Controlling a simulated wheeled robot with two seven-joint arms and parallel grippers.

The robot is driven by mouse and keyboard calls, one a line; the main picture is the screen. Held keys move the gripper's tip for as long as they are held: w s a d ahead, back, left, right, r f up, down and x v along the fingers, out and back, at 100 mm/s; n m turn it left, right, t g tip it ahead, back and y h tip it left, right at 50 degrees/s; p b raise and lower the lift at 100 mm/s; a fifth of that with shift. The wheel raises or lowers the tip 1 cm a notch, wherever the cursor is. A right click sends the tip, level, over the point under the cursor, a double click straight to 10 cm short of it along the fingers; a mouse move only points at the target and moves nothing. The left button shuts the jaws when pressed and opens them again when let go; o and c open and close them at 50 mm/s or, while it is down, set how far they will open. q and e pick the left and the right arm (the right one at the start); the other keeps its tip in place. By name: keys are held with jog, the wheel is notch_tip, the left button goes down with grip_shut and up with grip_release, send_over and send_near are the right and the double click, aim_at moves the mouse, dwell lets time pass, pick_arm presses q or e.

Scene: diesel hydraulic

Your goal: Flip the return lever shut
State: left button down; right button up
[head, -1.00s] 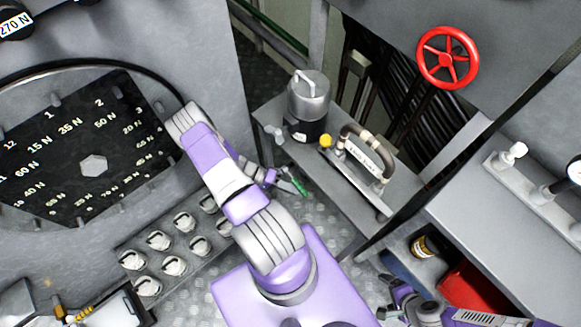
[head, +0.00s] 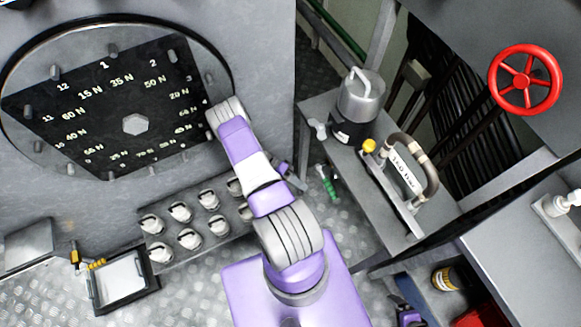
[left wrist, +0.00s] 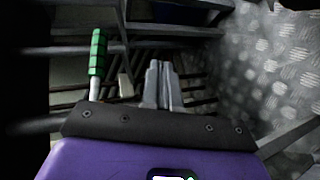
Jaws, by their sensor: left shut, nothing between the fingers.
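A lever with a green ribbed handle (head: 329,187) shows in the head view, low between the grey panel and the bench; I take it for the return lever. In the left wrist view the green handle (left wrist: 97,52) stands nearly upright on a pale metal shaft, left of my fingers. My left gripper (head: 297,178) is partly hidden behind my own arm in the head view. In the left wrist view its fingers (left wrist: 163,84) are together and empty, apart from the handle. The lever's pivot is hidden behind the gripper body.
A bench (head: 318,110) holds a metal cylinder (head: 361,98) and a bracket with a curved handle (head: 425,165). A red handwheel (head: 525,80) is at upper right. Several white knobs (head: 190,238) line a strip at the panel's foot. Bare tread-plate floor (head: 345,225) lies near the lever.

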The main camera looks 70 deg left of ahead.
pick_arm(q)
jog(key=shift+s+a+f, duration=0.15)
jog(key=shift+s+a, duration=0.45)
jog(key=shift+a, duration=0.1)
jog(key=shift+s+a+f, duration=0.15)
jog(key=shift+s+a, duration=0.4)
jog(key=shift+a, duration=0.15)
jog(key=shift+w+d, duration=0.1)
